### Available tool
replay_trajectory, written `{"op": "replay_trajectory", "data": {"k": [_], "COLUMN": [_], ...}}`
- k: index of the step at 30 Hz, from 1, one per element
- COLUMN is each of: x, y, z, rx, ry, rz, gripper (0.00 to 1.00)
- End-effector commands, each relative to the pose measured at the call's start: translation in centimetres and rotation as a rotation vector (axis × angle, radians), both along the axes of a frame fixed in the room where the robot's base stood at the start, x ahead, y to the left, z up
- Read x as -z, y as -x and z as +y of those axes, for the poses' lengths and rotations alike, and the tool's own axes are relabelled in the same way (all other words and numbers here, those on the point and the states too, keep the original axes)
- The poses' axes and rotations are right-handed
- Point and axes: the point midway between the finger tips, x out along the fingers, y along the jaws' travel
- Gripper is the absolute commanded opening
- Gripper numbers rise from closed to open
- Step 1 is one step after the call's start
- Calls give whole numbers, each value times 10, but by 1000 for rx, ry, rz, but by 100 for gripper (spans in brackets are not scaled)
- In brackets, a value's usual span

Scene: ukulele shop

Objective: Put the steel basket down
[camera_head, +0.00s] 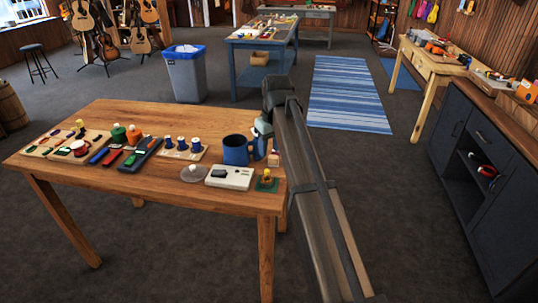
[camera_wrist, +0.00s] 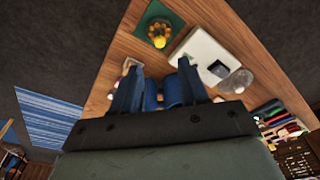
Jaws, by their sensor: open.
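I cannot make out a steel basket in either view. My gripper (camera_head: 263,132) is over the right end of the wooden table (camera_head: 130,186). In the wrist view my gripper (camera_wrist: 158,72) is open, its two dark fingers apart and pointing at the table. A blue mug-like vessel (camera_head: 236,151) stands upright on the table just left of the gripper. Blue rounded parts (camera_wrist: 173,90) show between the fingers in the wrist view; whether the fingers touch them I cannot tell.
A white device (camera_head: 230,177), a clear disc (camera_head: 194,173) and a green square with a yellow piece (camera_head: 267,181) lie near the front right edge. Several small items crowd the table's left half. A grey bin (camera_head: 186,75) stands behind. Bare wood remains along the front.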

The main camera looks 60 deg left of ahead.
Motion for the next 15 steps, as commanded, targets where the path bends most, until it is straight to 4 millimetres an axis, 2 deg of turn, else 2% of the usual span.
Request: {"op": "replay_trajectory", "data": {"k": [4, 10, 13, 15], "x": [-6, -4, 12, 34], "y": [0, -2, -13, -29], "z": [-1, -3, -12, -26], "rx": [0, 3, 25, 56], "ry": [-1, 1, 12, 26], "rz": [0, 0, 5, 11], "gripper": [44, 44, 44, 44]}}
